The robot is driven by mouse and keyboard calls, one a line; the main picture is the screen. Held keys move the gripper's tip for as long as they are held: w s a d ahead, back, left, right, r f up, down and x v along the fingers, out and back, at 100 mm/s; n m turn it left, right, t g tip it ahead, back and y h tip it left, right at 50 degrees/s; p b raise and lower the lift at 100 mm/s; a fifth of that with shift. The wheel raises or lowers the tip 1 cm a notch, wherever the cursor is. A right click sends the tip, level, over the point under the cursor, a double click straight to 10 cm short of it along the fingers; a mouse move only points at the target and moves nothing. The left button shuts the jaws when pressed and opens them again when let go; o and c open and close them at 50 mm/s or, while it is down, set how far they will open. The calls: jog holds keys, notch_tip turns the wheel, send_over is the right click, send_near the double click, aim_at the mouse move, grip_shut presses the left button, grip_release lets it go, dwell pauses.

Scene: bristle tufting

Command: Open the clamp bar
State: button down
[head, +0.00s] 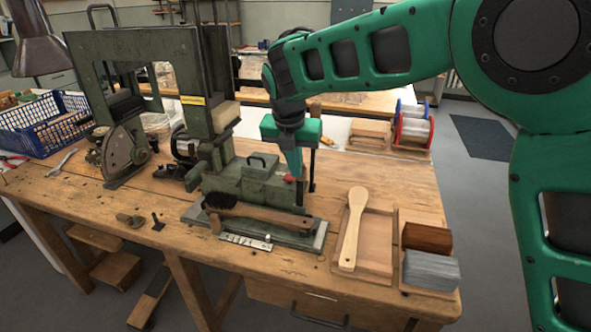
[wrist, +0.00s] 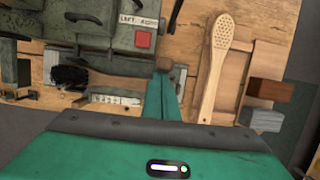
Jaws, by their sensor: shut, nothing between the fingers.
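The green tufting machine (head: 245,180) stands on the wooden bench, with a small handle on its block and a red button (wrist: 143,39) beside a label that starts with "LIFT". An upright dark lever (head: 313,165) with a wooden top stands at the block's right side; it also shows in the wrist view (wrist: 175,15). A wooden bar (head: 270,214) lies across the machine's front with dark bristles at its left end. I cannot tell for sure which part is the clamp bar. My gripper (head: 296,177) points down, shut and empty, close to the lever and above the block's right side.
A pale wooden paddle (head: 353,228) with holes lies on a tray right of the machine. Brown and grey bristle blocks (head: 430,255) sit beside it. Wire spools (head: 413,125) stand behind right. A blue crate (head: 45,122) is at the far left.

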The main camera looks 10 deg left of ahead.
jog(key=shift+w+d+r, duration=0.3)
jog(key=shift+w+r, duration=0.05)
jog(key=shift+w, duration=0.35)
jog(key=v, duration=0.9)
jog(key=shift+s+a+r, duration=0.25)
jog(key=shift+d, duration=0.15)
